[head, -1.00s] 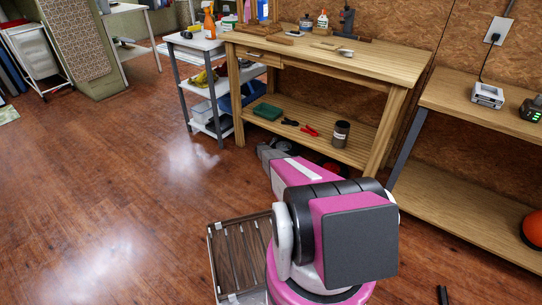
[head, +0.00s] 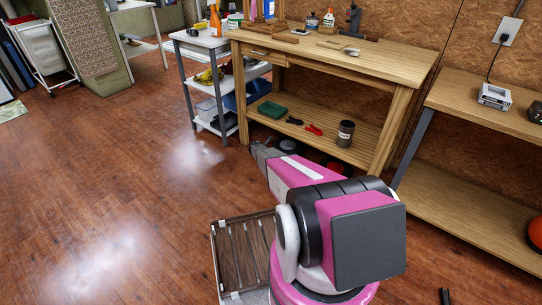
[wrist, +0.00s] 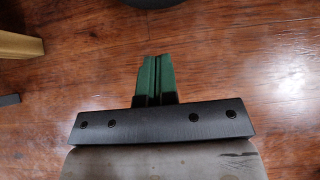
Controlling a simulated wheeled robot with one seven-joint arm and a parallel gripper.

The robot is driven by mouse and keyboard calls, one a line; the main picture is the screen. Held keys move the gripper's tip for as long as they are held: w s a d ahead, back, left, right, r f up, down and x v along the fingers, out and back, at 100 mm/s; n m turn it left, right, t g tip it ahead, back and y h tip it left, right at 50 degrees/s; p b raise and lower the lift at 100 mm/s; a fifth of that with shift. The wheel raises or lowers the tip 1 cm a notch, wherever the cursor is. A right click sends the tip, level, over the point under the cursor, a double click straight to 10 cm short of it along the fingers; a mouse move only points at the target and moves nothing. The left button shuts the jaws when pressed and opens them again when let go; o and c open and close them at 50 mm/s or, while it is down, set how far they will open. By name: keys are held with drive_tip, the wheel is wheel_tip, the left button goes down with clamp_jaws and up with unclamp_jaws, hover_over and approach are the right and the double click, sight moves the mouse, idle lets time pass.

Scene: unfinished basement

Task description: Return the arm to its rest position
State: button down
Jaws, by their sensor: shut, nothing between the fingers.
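My arm is folded low in front of my body in the head view, its pink and black links pointing toward the workbench (head: 330,52). My gripper shows in the wrist view (wrist: 157,75), with two green fingers side by side and touching. It is shut, with nothing between the fingers, above bare wooden floor (wrist: 250,65).
A side shelf (head: 440,185) stands right of the workbench, and a grey and white cart (head: 190,80) stands left of it. A slatted tray-like thing (head: 243,255) lies beside my arm. The floor at left (head: 90,190) is clear.

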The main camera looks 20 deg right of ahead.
drive_tip(key=s+a+r+m+g+y, duration=0.1)
drive_tip(key=s+a+r+m, duration=0.4)
drive_tip(key=s+r, duration=0.9)
drive_tip(key=s+a+r+m+g+y, duration=0.2)
drive_tip(key=s+a+r+m, duration=0.4)
drive_tip(key=s+r+m, duration=0.5)
drive_tip(key=s+a+r+m+g+y, duration=0.2)
drive_tip(key=s+a+r+m+y, duration=0.2)
drive_tip(key=s+r+m, duration=0.5)
drive_tip(key=s+r, duration=0.4)
drive_tip(key=s, duration=0.4)
drive_tip(key=s+a+r, duration=0.1)
drive_tip(key=s+r, duration=0.3)
drive_tip(key=s, duration=0.5)
drive_tip(key=shift+a+r, duration=0.2)
drive_tip(key=shift+r, duration=0.2)
